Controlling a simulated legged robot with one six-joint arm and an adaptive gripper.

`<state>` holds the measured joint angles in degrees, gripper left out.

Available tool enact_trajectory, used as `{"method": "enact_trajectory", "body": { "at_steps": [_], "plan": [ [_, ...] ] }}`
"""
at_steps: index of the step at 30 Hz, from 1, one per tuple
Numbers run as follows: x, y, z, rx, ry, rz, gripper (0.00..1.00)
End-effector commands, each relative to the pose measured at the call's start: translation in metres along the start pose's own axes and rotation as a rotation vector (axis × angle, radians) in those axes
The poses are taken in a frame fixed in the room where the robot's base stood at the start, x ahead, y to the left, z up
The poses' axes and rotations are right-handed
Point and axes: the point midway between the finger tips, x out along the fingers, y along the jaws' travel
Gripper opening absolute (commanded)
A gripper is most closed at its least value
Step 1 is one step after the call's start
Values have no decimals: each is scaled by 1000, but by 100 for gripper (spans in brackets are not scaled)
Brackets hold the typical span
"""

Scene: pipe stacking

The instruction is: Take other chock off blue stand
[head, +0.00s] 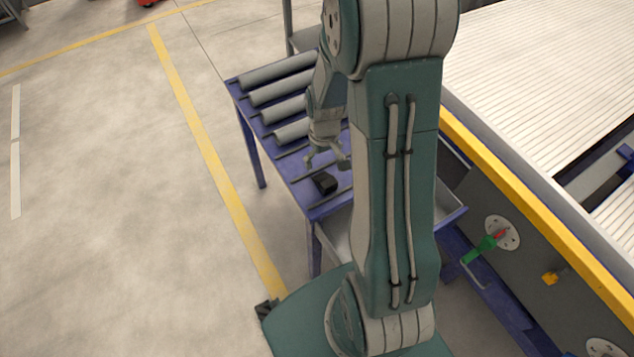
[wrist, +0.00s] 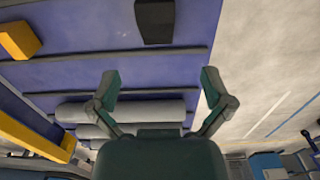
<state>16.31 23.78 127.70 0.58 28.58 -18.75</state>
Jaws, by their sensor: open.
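The blue stand (head: 312,192) is left of my arm in the head view, and its top also shows in the wrist view (wrist: 80,75). A black chock (head: 324,183) lies on it near the front end, and shows at the top edge of the wrist view (wrist: 155,22), partly cut off. My gripper (head: 327,163) is open and empty above the stand, close to the chock in the head view. In the wrist view its fingers (wrist: 160,85) are spread, with the chock ahead and apart from them. My arm hides the stand's right part in the head view.
Several grey pipes (head: 278,93) lie across the stand's far part. A yellow-orange block (wrist: 20,40) shows at the left of the wrist view; its support is unclear. A yellow-edged conveyor (head: 545,195) stands at right. The floor (head: 90,190) at left is clear.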

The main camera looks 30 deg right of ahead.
Motion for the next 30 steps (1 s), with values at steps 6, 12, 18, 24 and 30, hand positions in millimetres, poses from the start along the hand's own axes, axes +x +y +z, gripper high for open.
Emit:
{"method": "enact_trajectory", "body": {
  "at_steps": [6, 12, 18, 24, 30],
  "plan": [
    [32, -4, 1, -1, -4, 4, 100],
    [45, -4, 2, -1, -3, 5, 100],
    [75, 1, 4, -1, -4, 4, 100],
    [89, 1, 3, 0, 0, 4, 100],
    [89, 0, 3, -1, 0, 5, 100]
  ]
}}
